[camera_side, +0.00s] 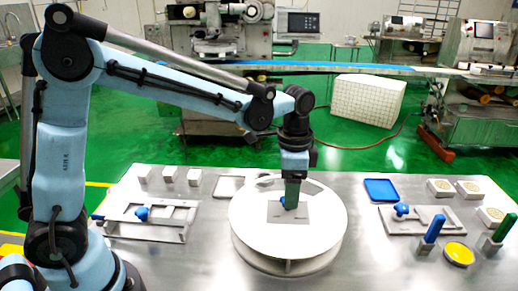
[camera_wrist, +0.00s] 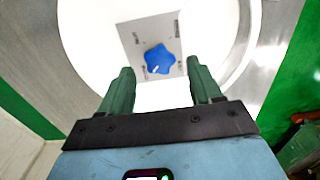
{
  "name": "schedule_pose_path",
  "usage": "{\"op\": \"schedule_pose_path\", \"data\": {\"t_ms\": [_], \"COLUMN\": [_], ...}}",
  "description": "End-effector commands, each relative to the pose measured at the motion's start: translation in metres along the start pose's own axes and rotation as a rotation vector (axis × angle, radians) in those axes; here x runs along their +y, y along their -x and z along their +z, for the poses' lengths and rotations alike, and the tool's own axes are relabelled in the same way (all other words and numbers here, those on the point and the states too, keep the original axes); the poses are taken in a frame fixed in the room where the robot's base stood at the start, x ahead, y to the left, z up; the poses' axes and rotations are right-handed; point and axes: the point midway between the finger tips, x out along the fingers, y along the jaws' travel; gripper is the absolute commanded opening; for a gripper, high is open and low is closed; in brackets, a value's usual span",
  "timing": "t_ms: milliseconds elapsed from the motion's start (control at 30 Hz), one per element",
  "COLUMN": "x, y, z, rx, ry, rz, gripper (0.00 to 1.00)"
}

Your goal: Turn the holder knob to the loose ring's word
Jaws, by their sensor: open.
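A blue lobed knob (camera_wrist: 160,58) sits on a grey plate (camera_wrist: 137,32) with small words around it, too small to read. A white mark shows on the knob's lower left. In the side view the plate (camera_side: 300,214) lies on a white round turntable (camera_side: 250,222), with the knob (camera_side: 283,203) partly hidden by my fingers. My gripper (camera_wrist: 160,68) is open, its green fingers apart on either side of the knob's near side in the wrist view. In the side view my gripper (camera_side: 291,200) points down over the plate. I cannot pick out a loose ring.
Fixtures with blue knobs stand left (camera_side: 142,213) and right (camera_side: 402,211). At right are a blue tray (camera_side: 381,190), a yellow disc (camera_side: 459,253), upright blue (camera_side: 434,229) and green (camera_side: 503,228) handles and patterned blocks (camera_side: 440,188). White blocks (camera_side: 169,174) stand back left.

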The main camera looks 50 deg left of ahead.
Motion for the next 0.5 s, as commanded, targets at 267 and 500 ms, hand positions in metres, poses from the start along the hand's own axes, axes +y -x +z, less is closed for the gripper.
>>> {"op": "schedule_pose_path", "data": {"t_ms": [267, 500], "x": [0.0, 0.0], "y": [-0.017, -0.017], "z": [0.0, 0.0], "rx": [0.0, 0.0], "ry": [0.0, 0.0], "rz": [0.0, 0.0], "gripper": [0.64, 0.64]}}
